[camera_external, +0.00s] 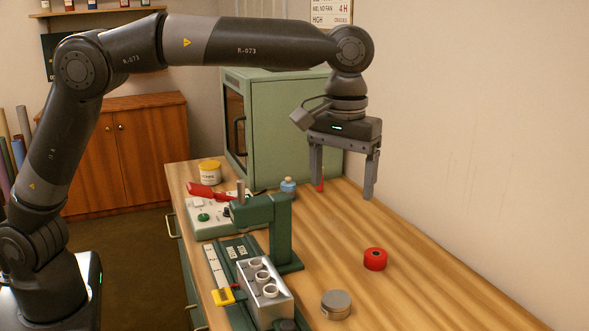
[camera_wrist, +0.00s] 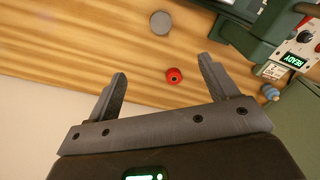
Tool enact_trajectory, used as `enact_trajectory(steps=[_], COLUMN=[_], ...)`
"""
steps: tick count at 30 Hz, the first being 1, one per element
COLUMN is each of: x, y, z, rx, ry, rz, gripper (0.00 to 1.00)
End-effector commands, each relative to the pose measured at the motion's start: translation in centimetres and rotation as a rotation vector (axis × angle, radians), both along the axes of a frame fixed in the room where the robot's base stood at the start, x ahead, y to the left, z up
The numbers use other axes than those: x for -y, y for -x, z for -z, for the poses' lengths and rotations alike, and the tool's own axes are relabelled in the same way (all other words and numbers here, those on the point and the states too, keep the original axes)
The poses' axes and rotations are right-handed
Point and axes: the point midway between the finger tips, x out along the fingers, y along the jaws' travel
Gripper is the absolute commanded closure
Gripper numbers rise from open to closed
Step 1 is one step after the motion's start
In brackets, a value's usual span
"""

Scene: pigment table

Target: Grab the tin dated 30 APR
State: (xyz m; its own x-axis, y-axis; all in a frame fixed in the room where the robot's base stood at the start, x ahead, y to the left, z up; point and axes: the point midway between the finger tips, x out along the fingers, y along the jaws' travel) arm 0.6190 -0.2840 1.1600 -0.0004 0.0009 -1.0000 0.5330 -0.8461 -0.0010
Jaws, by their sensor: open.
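A round grey tin (camera_external: 336,304) with a flat lid stands on the wooden table near the front edge of the picture. It also shows in the wrist view (camera_wrist: 161,22), beyond my fingertips. A white jar with a yellow lid (camera_external: 210,172) stands at the table's far left; its label is too small to read. I can read no date on either. My gripper (camera_external: 342,194) is open and empty, pointing down, high above the table. In the wrist view, a red round piece (camera_wrist: 174,76) with a dark centre lies below, between the fingers of my gripper (camera_wrist: 163,68).
The red piece (camera_external: 375,259) lies on the table right of a green press (camera_external: 281,232) with a metal block of white-rimmed holes (camera_external: 266,290). A control box (camera_external: 206,217), blue bottle (camera_external: 288,186) and green cabinet (camera_external: 283,120) stand behind. The right-hand tabletop is mostly clear.

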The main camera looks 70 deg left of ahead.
Motion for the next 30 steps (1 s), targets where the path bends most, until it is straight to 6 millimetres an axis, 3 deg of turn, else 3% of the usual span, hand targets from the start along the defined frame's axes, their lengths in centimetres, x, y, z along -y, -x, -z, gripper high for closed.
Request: enact_trajectory(steps=[15, 25, 30], x=[-0.3, -0.3, -0.3], y=[0.2, 0.1, 0.0], z=[14.8, 19.9, 21.3], rx=[-0.005, -0.002, 0.0], ry=[-0.002, -0.002, 0.0], rz=[0.0, 0.0, 0.001], gripper=[0.21, 0.21, 0.21])
